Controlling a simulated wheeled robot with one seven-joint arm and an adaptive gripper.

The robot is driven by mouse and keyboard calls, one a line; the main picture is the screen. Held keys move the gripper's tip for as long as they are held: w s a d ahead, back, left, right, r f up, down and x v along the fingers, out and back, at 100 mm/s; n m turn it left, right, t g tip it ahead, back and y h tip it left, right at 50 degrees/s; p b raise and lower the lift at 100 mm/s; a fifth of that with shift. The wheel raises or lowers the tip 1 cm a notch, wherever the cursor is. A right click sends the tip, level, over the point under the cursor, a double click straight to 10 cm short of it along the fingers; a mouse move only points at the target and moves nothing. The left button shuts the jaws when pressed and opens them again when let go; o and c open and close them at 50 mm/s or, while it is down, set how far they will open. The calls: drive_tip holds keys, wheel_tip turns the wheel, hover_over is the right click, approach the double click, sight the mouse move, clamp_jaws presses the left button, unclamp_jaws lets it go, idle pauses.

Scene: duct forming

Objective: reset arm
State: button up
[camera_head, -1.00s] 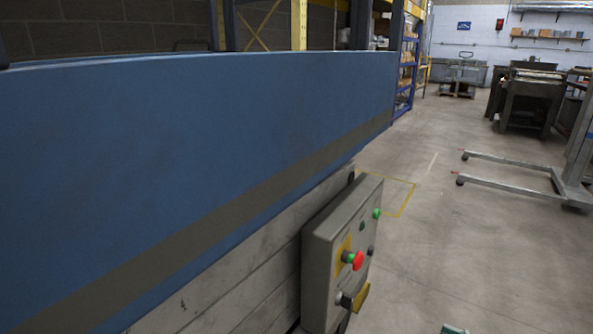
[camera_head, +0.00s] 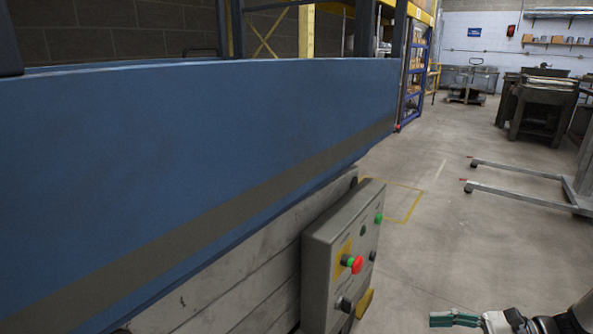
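My gripper (camera_head: 454,319) shows at the bottom right of the head view, with teal fingers pointing left. The grey and black wrist behind it runs off toward the bottom right corner. The fingers are seen at a low angle and appear close together. I cannot tell whether they are open or shut. Nothing is visible at the fingertips. The gripper is to the right of the grey control box (camera_head: 330,262), and floor shows between them.
A large blue machine (camera_head: 200,150) with a brown stripe fills the left. The control box on its pale side has a red button (camera_head: 357,265) and green ones. A grey metal frame (camera_head: 525,195) stands at right. Shelving and dark machines are farther back. The middle floor is clear.

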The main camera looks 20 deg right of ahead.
drive_tip(key=s+a+r+n+g+h, duration=0.1)
drive_tip(key=a+r+n+g+h, duration=0.4)
drive_tip(key=a+r+n+g, duration=0.8)
drive_tip(key=s+a+r+n+t+h, duration=0.3)
drive_tip(key=s+a+r+n+h, duration=0.15)
drive_tip(key=s, duration=0.25)
drive_tip(key=s+a+r+n+t+h, duration=0.3)
drive_tip(key=s+a+r+n+h, duration=0.15)
drive_tip(key=s, duration=0.35)
wheel_tip(320, 180, up, 24)
drive_tip(key=t+p, duration=0.3)
drive_tip(key=p, duration=1.9)
drive_tip(key=shift+w+r+y, duration=0.25)
drive_tip(key=shift+w+y, duration=0.05)
drive_tip(key=shift+w, duration=0.05)
